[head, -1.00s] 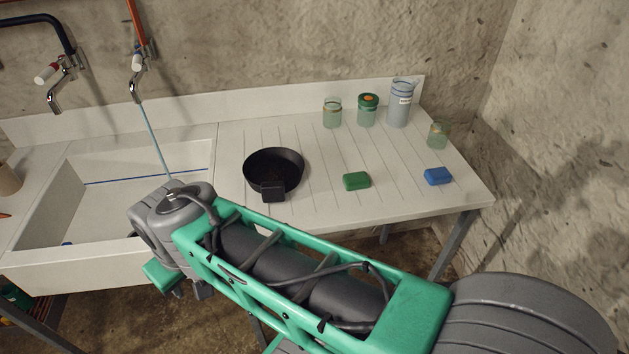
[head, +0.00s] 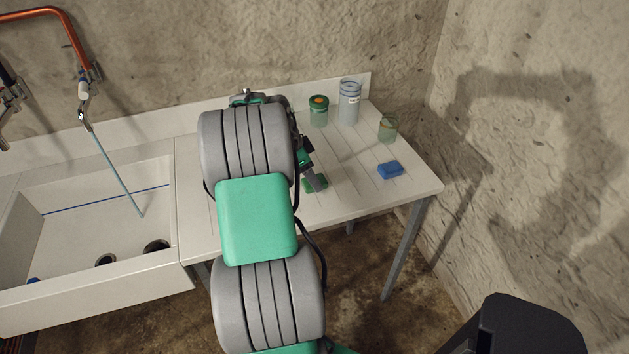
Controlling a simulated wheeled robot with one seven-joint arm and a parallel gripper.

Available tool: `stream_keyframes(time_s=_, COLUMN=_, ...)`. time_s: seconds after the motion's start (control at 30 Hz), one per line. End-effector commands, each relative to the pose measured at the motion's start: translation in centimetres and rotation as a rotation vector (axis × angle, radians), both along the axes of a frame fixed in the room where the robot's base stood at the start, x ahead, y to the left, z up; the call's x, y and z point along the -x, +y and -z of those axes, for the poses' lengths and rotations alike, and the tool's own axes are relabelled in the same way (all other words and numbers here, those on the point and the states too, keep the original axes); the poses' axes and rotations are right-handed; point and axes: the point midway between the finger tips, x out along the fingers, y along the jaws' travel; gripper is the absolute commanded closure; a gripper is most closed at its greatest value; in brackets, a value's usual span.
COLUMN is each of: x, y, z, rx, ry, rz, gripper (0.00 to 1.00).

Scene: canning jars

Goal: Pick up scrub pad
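A small green block (head: 322,183), which looks like the scrub pad, lies on the draining board and is partly covered by my gripper. My gripper (head: 315,182) points down at it, with a dark grey finger over the middle of the block. I cannot tell whether the finger touches it or is just above. The other finger and the gap between them are not clear from here. A similar blue block (head: 389,170) lies to the right, apart from the gripper.
A sink (head: 95,215) with running water is at left. My arm hides the board's left part.

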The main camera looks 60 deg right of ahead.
Motion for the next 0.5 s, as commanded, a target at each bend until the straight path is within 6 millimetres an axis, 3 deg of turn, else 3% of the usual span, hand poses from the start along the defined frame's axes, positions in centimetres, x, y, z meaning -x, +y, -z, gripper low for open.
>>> stream_keyframes(time_s=0.13, x=0.5, y=-0.6, z=1.7, rx=0.0, ry=0.0, rz=-0.002, gripper=0.29)
stream_keyframes(time_s=0.37, x=0.5, y=-0.6, z=1.9, rx=0.001, ry=-0.001, rz=-0.004, gripper=0.3)
stream_keyframes(time_s=0.5, x=0.5, y=-0.6, z=1.9, rx=0.001, ry=-0.001, rz=-0.004, gripper=0.41)
